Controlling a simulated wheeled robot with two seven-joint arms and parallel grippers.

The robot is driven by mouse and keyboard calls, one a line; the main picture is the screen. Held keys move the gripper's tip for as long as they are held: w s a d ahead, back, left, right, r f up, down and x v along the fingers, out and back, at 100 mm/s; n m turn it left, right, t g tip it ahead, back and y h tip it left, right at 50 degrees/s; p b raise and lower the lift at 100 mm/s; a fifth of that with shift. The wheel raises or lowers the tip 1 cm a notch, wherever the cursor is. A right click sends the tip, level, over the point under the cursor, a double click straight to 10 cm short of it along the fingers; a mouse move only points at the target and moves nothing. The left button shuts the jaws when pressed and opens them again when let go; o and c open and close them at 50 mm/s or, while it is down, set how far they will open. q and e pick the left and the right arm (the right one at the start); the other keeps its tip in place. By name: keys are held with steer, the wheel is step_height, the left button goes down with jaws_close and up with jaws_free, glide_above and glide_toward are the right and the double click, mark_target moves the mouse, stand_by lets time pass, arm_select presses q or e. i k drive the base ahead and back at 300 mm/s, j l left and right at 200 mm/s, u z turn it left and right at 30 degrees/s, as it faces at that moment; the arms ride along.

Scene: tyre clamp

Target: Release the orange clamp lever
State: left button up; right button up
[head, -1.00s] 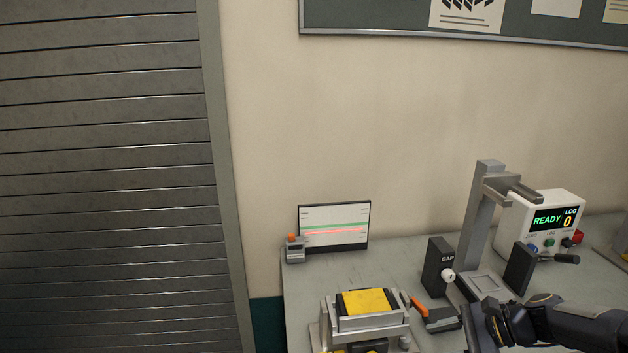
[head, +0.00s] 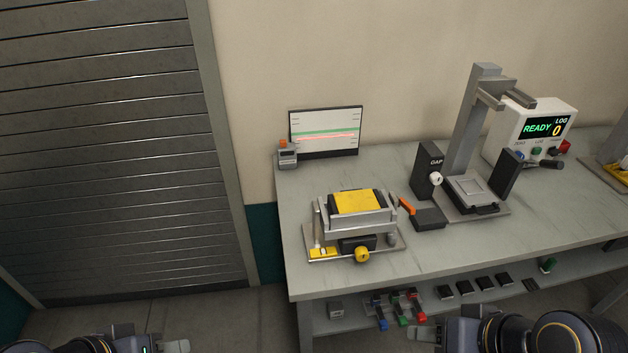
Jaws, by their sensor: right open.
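The short orange lever (head: 407,206) slants at the right side of the grey clamp fixture (head: 330,228), close to a dark block (head: 429,218) on the bench. A yellow block (head: 356,202) sits on top of the fixture, and a yellow knob (head: 362,254) is on its front. My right gripper (head: 424,336) is open and empty at the bottom edge, low in front of the bench and apart from the lever. My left gripper (head: 172,346) is at the bottom left, partly cut off, far from the fixture; its opening cannot be made out.
A gauge stand (head: 462,140) and a READY display box (head: 530,132) stand right of the fixture. A screen (head: 326,132) and a small grey device (head: 288,155) stand behind it. The bench front (head: 450,255) is clear; a lower shelf holds coloured clamps (head: 402,305).

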mark_target(407, 207)
steer(key=l+u, duration=0.15)
steer(key=l, duration=0.35)
steer(key=l+u, duration=0.15)
steer(key=l, duration=0.35)
steer(key=k+l+u, duration=0.1)
steer(key=l, duration=0.35)
steer(key=k+l+u, duration=0.15)
steer(key=l, duration=0.35)
steer(key=l+u, duration=0.15)
steer(key=l, duration=0.35)
steer(key=k, duration=0.05)
